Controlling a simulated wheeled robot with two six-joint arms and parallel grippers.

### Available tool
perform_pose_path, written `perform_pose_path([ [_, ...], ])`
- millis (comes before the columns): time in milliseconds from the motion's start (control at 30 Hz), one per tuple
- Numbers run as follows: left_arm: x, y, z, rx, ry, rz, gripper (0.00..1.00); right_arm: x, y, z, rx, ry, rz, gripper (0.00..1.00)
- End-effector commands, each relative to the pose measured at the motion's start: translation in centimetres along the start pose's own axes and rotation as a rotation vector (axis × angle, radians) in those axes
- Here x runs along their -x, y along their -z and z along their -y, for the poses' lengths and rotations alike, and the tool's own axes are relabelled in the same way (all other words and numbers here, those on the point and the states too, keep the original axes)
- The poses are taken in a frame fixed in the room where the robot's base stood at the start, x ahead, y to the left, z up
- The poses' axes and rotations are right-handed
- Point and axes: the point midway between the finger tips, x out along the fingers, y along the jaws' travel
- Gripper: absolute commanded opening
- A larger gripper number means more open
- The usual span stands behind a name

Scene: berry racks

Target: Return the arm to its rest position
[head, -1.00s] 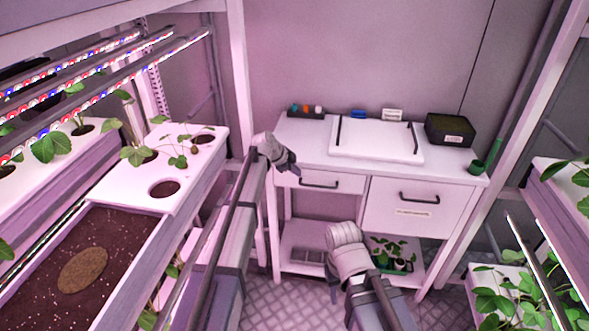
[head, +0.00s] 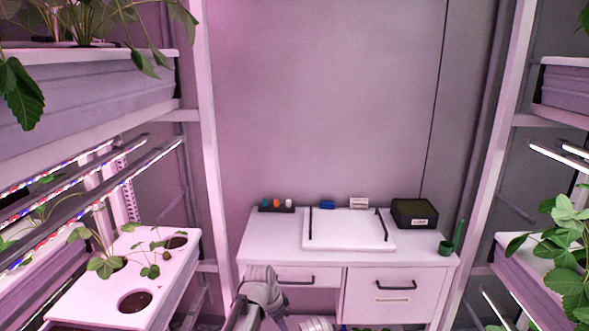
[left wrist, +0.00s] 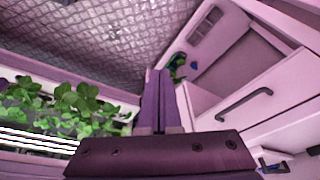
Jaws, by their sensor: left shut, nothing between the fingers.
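My left arm comes in at the bottom of the head view, with my left gripper (head: 279,321) just in front of the white cabinet's left drawer. In the left wrist view the two dark fingers of my left gripper (left wrist: 157,74) lie together, shut with nothing between them.
A white cabinet (head: 350,258) stands ahead, with a white tray (head: 345,229), a dark box (head: 414,213) and a green cup (head: 446,248) on top. Plant racks rise at both sides; a white planter panel (head: 100,300) is at left. The patterned floor (left wrist: 90,40) shows in the wrist view.

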Motion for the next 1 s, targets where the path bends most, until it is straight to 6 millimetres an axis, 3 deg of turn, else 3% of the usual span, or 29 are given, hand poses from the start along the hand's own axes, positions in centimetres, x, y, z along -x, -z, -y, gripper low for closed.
perform_pose_path([
  [33, 0.5, -2.5, -4.0, 0.080, -0.004, 0.058, 0.00, 0.0, 0.0, 0.0, 0.000, 0.000, 0.000, 0.46],
  [100, 0.9, -5.0, -7.3, 0.205, 0.005, 0.137, 0.00, 0.0, 0.0, 0.0, 0.000, 0.000, 0.000, 0.46],
  [200, 1.6, -8.1, -10.9, 0.361, 0.040, 0.229, 0.00, 0.0, 0.0, 0.0, 0.000, 0.000, 0.000, 0.46],
  [300, 2.4, -10.6, -13.3, 0.482, 0.083, 0.295, 0.00, 0.0, 0.0, 0.0, 0.000, 0.000, 0.000, 0.46],
  [500, 3.1, -12.8, -15.3, 0.606, 0.139, 0.353, 0.00, 0.0, 0.0, 0.0, 0.000, 0.000, 0.000, 0.46],
  [1000, 3.2, -12.9, -15.3, 0.621, 0.144, 0.358, 0.00, 0.0, 0.0, 0.0, 0.000, 0.000, 0.000, 0.46],
])
